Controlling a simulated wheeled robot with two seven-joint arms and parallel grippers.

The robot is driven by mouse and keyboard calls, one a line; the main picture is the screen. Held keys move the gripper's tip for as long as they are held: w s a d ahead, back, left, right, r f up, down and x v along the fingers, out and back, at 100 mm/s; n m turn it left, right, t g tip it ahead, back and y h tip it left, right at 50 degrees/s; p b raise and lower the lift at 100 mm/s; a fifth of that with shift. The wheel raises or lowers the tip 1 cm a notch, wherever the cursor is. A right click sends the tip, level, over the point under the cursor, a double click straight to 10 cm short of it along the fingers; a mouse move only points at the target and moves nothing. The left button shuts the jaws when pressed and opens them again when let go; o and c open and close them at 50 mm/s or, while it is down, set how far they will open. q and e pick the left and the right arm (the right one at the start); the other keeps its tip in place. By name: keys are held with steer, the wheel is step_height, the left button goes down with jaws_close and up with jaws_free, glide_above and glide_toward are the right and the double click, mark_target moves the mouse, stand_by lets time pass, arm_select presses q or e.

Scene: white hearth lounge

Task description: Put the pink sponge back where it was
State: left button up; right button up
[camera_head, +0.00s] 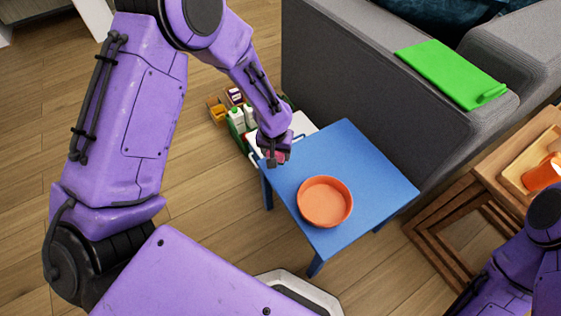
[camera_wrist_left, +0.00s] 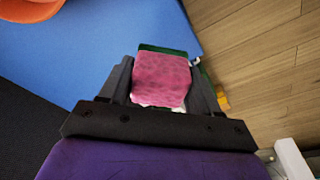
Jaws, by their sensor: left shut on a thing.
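My left gripper (camera_head: 273,160) is shut on the pink sponge (camera_wrist_left: 161,80), which has a green layer at its far end. In the left wrist view the sponge sits between the two dark fingers. In the head view only a bit of pink shows at the fingertips, at the far left corner of the blue table (camera_head: 365,205). I cannot tell whether the sponge touches the table. My right arm shows at the lower right of the head view, but its gripper is not seen.
An orange bowl (camera_head: 325,202) stands on the blue table. Beyond the gripper, a carrier with bottles (camera_head: 237,118) stands on the floor. A grey sofa (camera_head: 370,105) with a green cloth (camera_head: 450,72) is behind. A wooden table (camera_head: 525,165) with a tray and orange mug is right.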

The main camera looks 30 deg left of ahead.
mark_target(280, 158)
arm_select(q)
steer(key=shift+w+d+f, duration=0.1)
steer(key=shift+w+f, duration=0.65)
steer(key=shift+f, duration=0.25)
steer(key=f+b, duration=0.2)
steer(key=f, duration=0.1)
steer(key=shift+w+f, duration=0.2)
steer(key=shift+f, duration=0.1)
steer(key=shift+r, duration=0.15)
steer(key=o, duration=1)
steer(key=shift+o, duration=0.2)
steer(key=r+p, duration=0.1)
steer(key=r, duration=0.3)
steer(key=s+r+p, duration=0.1)
steer(key=r+p, duration=0.1)
steer(key=r, duration=0.2)
steer(key=s+r+p, duration=0.1)
steer(key=r, duration=0.3)
steer(key=shift+d, duration=0.25)
